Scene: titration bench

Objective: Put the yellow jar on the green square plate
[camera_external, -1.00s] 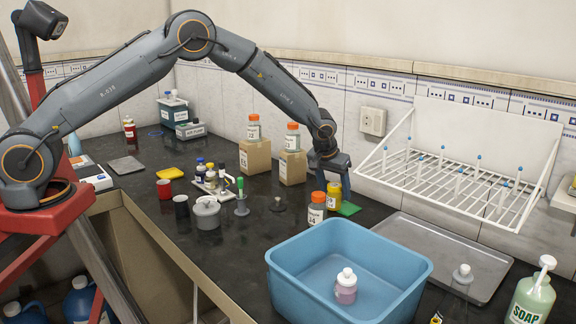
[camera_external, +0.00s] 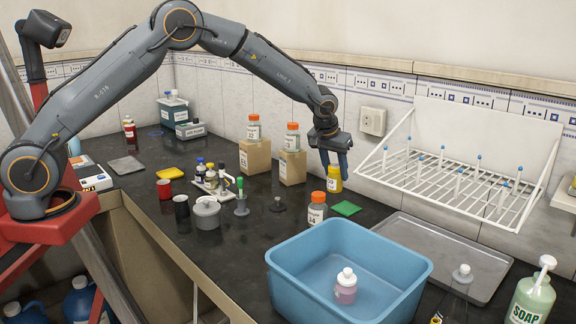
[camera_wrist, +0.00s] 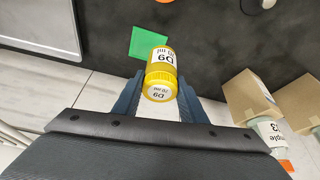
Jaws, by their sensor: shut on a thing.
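The yellow jar (camera_external: 334,180) has a white label and is held upright in my gripper (camera_external: 336,160), which is shut on it. In the wrist view the jar (camera_wrist: 160,72) sits between the two blue fingers of my gripper (camera_wrist: 159,88). The jar appears to be above the bench top, behind the green square plate. The green square plate (camera_external: 346,209) lies flat and bare on the dark bench, in front of and slightly right of the jar. The plate (camera_wrist: 147,42) also shows in the wrist view, just beyond the jar.
An orange-capped bottle (camera_external: 317,209) stands just left of the green plate. A blue basin (camera_external: 290,279) is in front and a grey tray (camera_external: 440,240) is to the right. Cardboard boxes (camera_external: 292,168) with bottles stand to the left. A drying rack (camera_external: 450,180) hangs at the wall.

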